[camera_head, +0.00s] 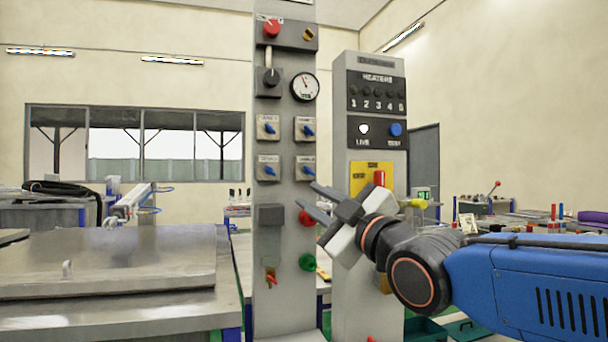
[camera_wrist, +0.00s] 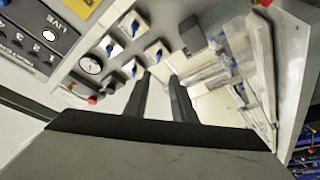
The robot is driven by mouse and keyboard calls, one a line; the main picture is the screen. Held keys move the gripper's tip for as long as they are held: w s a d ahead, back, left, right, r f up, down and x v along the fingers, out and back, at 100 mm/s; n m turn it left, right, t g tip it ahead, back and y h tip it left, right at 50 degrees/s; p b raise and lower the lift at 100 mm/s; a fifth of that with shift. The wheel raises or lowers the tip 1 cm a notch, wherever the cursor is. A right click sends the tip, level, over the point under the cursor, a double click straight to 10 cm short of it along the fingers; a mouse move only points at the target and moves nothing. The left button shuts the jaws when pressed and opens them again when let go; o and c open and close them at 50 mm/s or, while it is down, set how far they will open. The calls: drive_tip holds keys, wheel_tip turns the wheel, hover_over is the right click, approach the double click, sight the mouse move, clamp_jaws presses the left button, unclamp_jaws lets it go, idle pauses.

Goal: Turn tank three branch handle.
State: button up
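Four-way panel handles are blue levers on pale square plates on the grey column (camera_head: 285,225): upper left (camera_head: 268,127), upper right (camera_head: 306,129), lower left (camera_head: 268,170) and lower right (camera_head: 307,171). Their labels are too small to read, so I cannot tell which is tank three. The plates also show in the wrist view, tilted, with one handle (camera_wrist: 157,53) just beyond the fingertips. My gripper (camera_head: 305,197) is open, its two fingers apart and empty, in front of the column just below the lower right plate. No contact with a handle is visible.
A round gauge (camera_head: 304,87) and a red knob (camera_head: 271,28) sit above the handles. A grey box (camera_head: 271,214), red knob (camera_head: 306,218) and green knob (camera_head: 306,262) sit below. The heater cabinet (camera_head: 345,230) stands close right. A metal lid (camera_head: 110,265) lies left.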

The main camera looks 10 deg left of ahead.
sight(272, 172)
drive_tip(key=x, duration=1.7)
drive_tip(key=shift+w+a+r, duration=0.1)
drive_tip(key=shift+w+r, duration=0.05)
drive_tip(key=shift+r, duration=0.2)
drive_tip(key=shift+c, duration=0.5)
clamp_jaws()
